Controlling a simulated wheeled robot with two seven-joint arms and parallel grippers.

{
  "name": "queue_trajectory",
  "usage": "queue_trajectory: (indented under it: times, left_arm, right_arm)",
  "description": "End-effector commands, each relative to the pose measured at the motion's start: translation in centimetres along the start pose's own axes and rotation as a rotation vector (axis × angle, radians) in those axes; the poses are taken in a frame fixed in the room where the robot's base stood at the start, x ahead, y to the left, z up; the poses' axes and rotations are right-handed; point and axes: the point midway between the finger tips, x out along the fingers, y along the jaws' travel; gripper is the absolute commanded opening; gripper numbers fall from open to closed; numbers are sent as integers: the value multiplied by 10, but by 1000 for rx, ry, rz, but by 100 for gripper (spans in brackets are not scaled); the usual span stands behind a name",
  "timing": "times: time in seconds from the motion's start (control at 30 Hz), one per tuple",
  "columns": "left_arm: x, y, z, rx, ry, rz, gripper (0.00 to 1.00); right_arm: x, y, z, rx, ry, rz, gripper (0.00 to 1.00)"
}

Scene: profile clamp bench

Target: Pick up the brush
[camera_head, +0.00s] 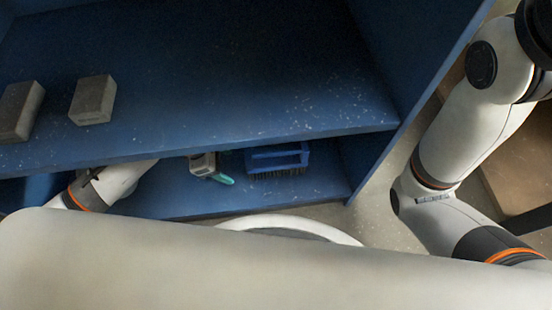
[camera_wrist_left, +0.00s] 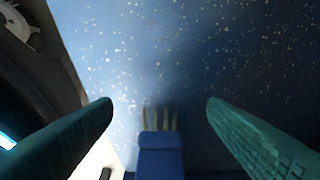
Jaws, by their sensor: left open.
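The blue brush (camera_head: 278,157) with dark bristles stands on the lower shelf, bristles down, partly under the upper shelf's edge. My left gripper (camera_head: 220,178) is just left of the brush on that lower level, with one teal fingertip showing. In the left wrist view, the teal fingers of my left gripper (camera_wrist_left: 160,103) are wide apart. The end of the brush (camera_wrist_left: 160,158) shows between them with a gap on each side, its pale bristles pointing up in the picture. The fingers do not appear to touch it. My right gripper is outside the views.
The blue upper shelf (camera_head: 230,95) overhangs the brush and hides part of my left arm. Two grey blocks, one at the far left (camera_head: 19,111) and one beside it (camera_head: 93,100), stand on it. Bare lower shelf (camera_head: 325,180) lies right of the brush, up to the side panel.

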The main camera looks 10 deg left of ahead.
Motion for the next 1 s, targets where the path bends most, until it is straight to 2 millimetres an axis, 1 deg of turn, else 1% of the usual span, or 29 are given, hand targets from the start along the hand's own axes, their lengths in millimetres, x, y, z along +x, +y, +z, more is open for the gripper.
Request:
queue_trajectory:
  times: [0.17, 0.43, 0.5, 0.53, 0.83, 1.0]
  left_arm:
    - [5, 0, -12, 0, 2, 0, 67]
    - [22, 0, -54, 0, 4, 0, 67]
    - [33, 0, -50, -2, 0, 1, 67]
    - [34, 0, -50, -1, 0, 0, 67]
    - [33, 0, -51, 0, -2, -1, 67]
    - [33, 0, -50, 0, -1, -1, 39]
  right_arm:
    - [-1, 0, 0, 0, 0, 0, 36]
    - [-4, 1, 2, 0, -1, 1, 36]
    - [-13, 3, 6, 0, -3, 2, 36]
    - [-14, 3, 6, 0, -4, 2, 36]
    - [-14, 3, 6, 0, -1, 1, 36]
    - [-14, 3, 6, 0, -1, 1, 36]
